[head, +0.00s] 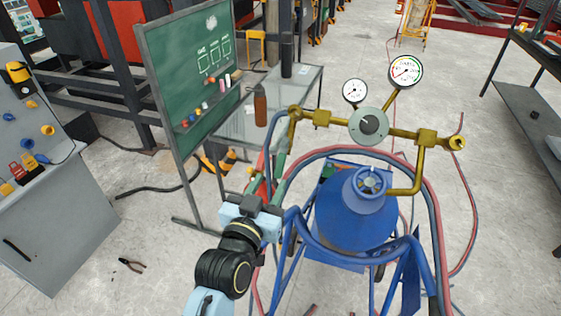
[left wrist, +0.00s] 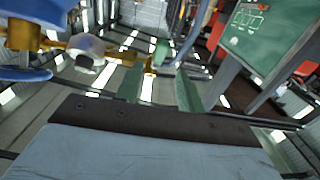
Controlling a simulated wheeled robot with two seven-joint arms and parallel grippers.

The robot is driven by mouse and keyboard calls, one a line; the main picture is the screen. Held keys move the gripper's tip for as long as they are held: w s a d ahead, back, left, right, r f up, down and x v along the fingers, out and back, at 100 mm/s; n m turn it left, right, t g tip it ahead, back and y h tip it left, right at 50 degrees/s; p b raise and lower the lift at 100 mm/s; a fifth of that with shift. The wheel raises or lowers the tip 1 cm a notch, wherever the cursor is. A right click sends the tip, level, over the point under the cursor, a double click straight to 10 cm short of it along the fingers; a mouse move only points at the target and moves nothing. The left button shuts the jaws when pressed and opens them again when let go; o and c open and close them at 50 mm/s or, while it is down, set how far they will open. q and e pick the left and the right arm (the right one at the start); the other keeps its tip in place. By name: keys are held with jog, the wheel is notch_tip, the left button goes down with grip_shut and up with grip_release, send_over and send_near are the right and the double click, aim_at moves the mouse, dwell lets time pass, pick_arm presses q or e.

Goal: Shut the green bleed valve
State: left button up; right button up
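In the left wrist view a small green part, seemingly the bleed valve (left wrist: 162,51), sits at the end of a brass pipe (left wrist: 115,52). It lies beyond and between my fingertips, with no contact that I can make out. In the head view it is mostly hidden near my fingers. My left gripper (head: 283,168) is open, its two green fingers apart and empty in the left wrist view (left wrist: 160,82). My right gripper is not in view.
A green chalkboard (head: 190,75) and a glass-topped table (head: 295,90) stand behind and left of my gripper. Red and blue hoses (head: 437,215) loop around the vessel. A grey cabinet (head: 60,220) is at left, a dark shelf (head: 530,110) at right. Pliers (head: 131,265) lie on the floor.

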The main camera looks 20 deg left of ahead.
aim_at(280, 164)
pick_arm(q)
jog(key=w, duration=0.8)
jog(key=shift+d, duration=0.15)
grip_shut()
